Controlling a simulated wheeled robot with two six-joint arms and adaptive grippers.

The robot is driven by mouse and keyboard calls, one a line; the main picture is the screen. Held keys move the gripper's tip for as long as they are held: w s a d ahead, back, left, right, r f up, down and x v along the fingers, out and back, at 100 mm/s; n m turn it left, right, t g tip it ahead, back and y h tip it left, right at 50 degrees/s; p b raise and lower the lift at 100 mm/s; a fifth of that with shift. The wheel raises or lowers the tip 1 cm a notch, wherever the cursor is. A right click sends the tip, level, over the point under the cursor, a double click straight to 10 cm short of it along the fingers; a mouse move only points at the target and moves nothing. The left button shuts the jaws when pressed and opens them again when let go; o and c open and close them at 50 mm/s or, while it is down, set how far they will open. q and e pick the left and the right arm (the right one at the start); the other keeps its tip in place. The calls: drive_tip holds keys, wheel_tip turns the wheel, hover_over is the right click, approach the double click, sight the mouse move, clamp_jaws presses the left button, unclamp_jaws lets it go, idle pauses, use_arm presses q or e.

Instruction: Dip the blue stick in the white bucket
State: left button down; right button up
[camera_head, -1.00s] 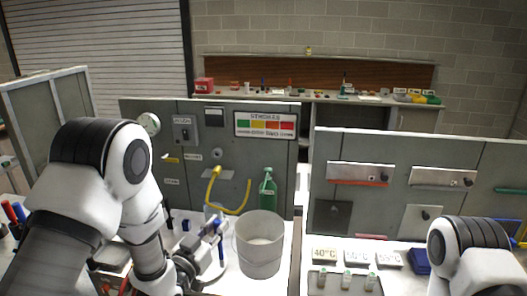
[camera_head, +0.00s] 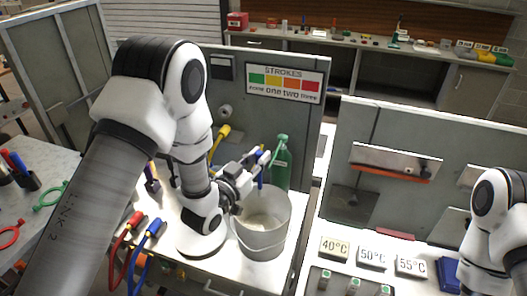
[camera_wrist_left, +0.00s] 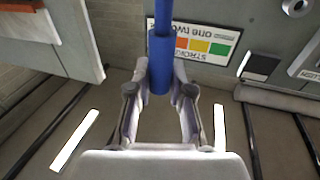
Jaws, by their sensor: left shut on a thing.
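My left gripper (camera_head: 258,164) is shut on the blue stick (camera_head: 261,180), which it holds roughly upright. In the left wrist view the blue stick (camera_wrist_left: 160,62) stands between the two fingers (camera_wrist_left: 160,85). The white bucket (camera_head: 260,238) stands upright on the white worktop, just below and in front of the gripper. The lower end of the stick shows near the bucket's far rim; I cannot tell whether it is over the opening or behind it. My right arm shows at the right edge, but its gripper is out of view.
A green bottle (camera_head: 282,165) stands close behind the bucket. A grey panel with a STROKES sign (camera_head: 284,84) rises behind. Red-handled (camera_head: 136,221) and blue-handled (camera_head: 156,228) tools lie at the left. Temperature blocks (camera_head: 372,255) stand at the right.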

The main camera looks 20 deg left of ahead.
use_arm(q)
drive_tip(key=b, duration=0.3)
hover_over(260, 196)
drive_tip(key=w, duration=0.2)
drive_tip(key=f, duration=0.5)
drive_tip(key=shift+s+d+f, duration=0.25)
drive_tip(key=shift+f, duration=0.05)
drive_tip(key=f+b, duration=0.4)
drive_tip(key=s+f+b, duration=0.1)
drive_tip(key=f+b, duration=0.1)
drive_tip(key=f, duration=0.1)
drive_tip(key=shift+s+a+f+b, duration=0.1)
drive_tip(key=shift+b, duration=0.25)
drive_tip(key=shift+w+f+b, duration=0.25)
drive_tip(key=shift+f+b, duration=0.15)
drive_tip(key=shift+f, duration=0.25)
use_arm(e)
wheel_tip(260, 196, down, 12)
drive_tip(key=shift+w+d+r, duration=0.2)
drive_tip(key=shift+w+r, duration=0.05)
drive_tip(key=shift+w, duration=0.05)
use_arm(q)
drive_tip(key=shift+w+f, duration=0.15)
